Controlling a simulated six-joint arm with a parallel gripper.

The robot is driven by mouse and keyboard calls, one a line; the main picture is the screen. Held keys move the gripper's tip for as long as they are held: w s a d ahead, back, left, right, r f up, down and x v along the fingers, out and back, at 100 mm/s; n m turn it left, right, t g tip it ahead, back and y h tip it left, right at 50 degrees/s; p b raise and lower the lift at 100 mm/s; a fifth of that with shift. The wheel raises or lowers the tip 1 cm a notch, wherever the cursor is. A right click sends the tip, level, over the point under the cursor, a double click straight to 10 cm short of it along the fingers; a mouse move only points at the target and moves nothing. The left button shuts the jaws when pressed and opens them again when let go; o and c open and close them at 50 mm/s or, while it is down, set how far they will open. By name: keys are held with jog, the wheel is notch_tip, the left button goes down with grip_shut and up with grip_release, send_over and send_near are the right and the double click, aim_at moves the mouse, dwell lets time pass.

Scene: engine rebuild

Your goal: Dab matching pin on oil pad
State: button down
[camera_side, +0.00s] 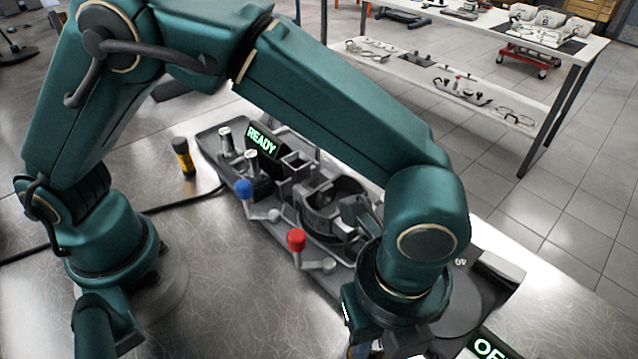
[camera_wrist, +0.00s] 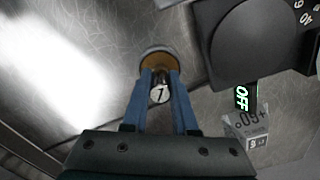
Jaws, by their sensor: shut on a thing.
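In the wrist view, my gripper (camera_wrist: 160,78) has its two blue fingers shut on a small metal pin (camera_wrist: 159,95), whose pale end carries a dark mark like a 7 or 1. Just beyond the fingertips is a round metal-rimmed dish with an amber pad (camera_wrist: 158,60), which looks like the oil pad. The pin lines up over the pad; I cannot tell whether its hidden lower end touches. In the side view my gripper is at the bottom edge, mostly cut off, and the pad is not visible. Two more metal pins (camera_side: 226,142) (camera_side: 252,160) stand upright in the fixture.
A dark round dial (camera_wrist: 255,42) with numbers and a lit OFF display (camera_wrist: 241,98) are right of the pad. The fixture has a READY sign (camera_side: 262,140), a blue-knobbed lever (camera_side: 243,189) and a red-knobbed lever (camera_side: 296,240). A yellow-black cylinder (camera_side: 184,158) stands left.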

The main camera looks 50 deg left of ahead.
jog(key=shift+f, duration=0.5)
dwell(0.3)
dwell(0.5)
jog(key=shift+r, duration=3.55)
jog(key=shift+s+a+f+n, duration=0.1)
jog(key=shift+s+a+n, duration=0.25)
jog(key=shift+n, duration=0.55)
jog(key=w+a+r+n, duration=0.2)
jog(key=a+n, duration=0.5)
jog(key=a, duration=0.2)
jog(key=w+a+r+n, duration=0.3)
jog(key=a+n, duration=0.4)
jog(key=a, duration=0.3)
jog(key=w+a+r+n, duration=0.2)
jog(key=a+r+n, duration=0.1)
jog(key=a+n, duration=0.4)
jog(key=shift+w+a+n, duration=0.3)
jog(key=shift+w+a, duration=0.1)
jog(key=shift+a, duration=0.75)
